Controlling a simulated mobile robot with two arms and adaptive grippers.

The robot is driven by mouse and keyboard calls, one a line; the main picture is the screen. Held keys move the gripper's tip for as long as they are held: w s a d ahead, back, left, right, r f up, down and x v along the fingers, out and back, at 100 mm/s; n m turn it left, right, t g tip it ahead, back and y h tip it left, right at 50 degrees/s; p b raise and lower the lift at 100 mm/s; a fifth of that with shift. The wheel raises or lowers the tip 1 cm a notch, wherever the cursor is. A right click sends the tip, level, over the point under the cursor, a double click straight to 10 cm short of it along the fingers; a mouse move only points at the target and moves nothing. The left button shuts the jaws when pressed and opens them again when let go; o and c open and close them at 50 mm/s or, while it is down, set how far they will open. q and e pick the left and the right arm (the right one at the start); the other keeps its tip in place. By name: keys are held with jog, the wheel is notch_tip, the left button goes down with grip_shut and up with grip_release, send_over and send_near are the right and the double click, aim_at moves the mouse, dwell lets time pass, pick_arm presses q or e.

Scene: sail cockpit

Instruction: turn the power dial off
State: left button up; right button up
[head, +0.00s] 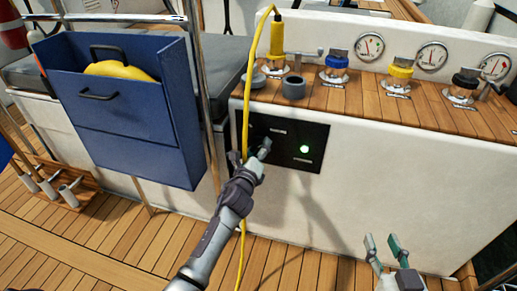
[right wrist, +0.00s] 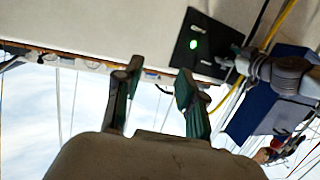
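A black control panel (head: 312,134) is set in the white cockpit wall, with two small labels and a lit green light (head: 304,149). The panel and lit light (right wrist: 194,43) also show in the right wrist view. My left gripper (head: 264,148) is at the left part of the panel. It covers the spot there, so the power dial is hidden and I cannot tell whether the fingers are closed on it. My right gripper (head: 384,246) is open and empty, low in front of the white wall. Its spread fingers (right wrist: 157,88) frame sky in the right wrist view.
A yellow cable (head: 244,110) hangs from a yellow plug down past my left gripper. A blue box (head: 135,140) with a yellow item stands left. Winches with blue, yellow and black bands (head: 400,72) and gauges line the wooden ledge.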

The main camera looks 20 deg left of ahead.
pick_arm(q)
jog(key=c, duration=0.3)
jog(key=shift+c, duration=0.2)
